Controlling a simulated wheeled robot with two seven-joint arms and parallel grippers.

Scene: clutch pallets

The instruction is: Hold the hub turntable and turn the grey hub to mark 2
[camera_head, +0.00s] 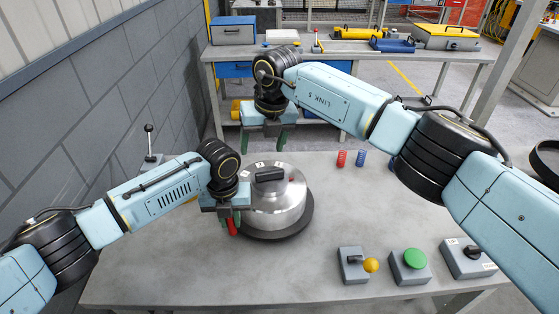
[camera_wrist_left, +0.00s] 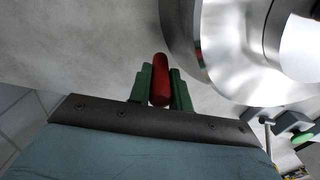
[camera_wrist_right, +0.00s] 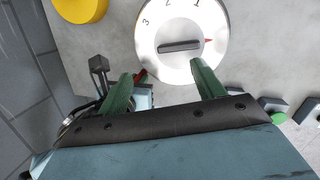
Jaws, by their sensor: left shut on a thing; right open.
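The grey metal hub (camera_head: 278,212) stands on a dark round turntable base (camera_head: 290,231) on the bench. Its top has a black bar (camera_head: 269,175); the right wrist view shows this bar (camera_wrist_right: 180,46), numerals 1, 2 and 3 and a red pointer (camera_wrist_right: 208,40) at the right rim, beyond numeral 1. My left gripper (camera_wrist_left: 161,88) is shut on an upright red handle (camera_wrist_left: 160,70) beside the hub; the handle partly shows in the head view (camera_head: 232,227). My right gripper (camera_head: 265,141) is open and empty, above and behind the hub, not touching the bar.
Control boxes with a yellow knob (camera_head: 371,265), a green button (camera_head: 415,258) and a black switch (camera_head: 472,252) sit at front right. The bench's front left is clear. A wall is at left.

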